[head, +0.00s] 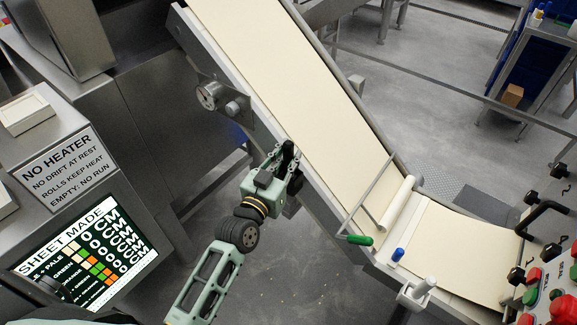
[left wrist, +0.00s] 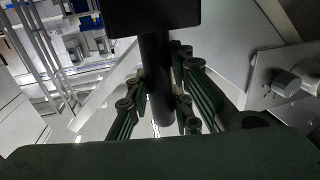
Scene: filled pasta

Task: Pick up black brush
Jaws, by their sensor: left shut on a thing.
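The black brush (head: 288,149) is in my left gripper (head: 284,162), beside the near edge of the sloping conveyor in the head view. Only a small dark upright part of it shows there. In the left wrist view its round black handle (left wrist: 157,85) stands between the green fingers of my left gripper (left wrist: 158,104), which are shut on it. A wide black block (left wrist: 152,16) tops the handle at the upper edge of that view. Whether the brush touches the conveyor frame cannot be told. My right gripper is not in view.
The conveyor (head: 285,75) carries a pale sheet down to the lower right. A sign panel (head: 62,170) and screen (head: 85,255) stand left. Floor shows below the gripper.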

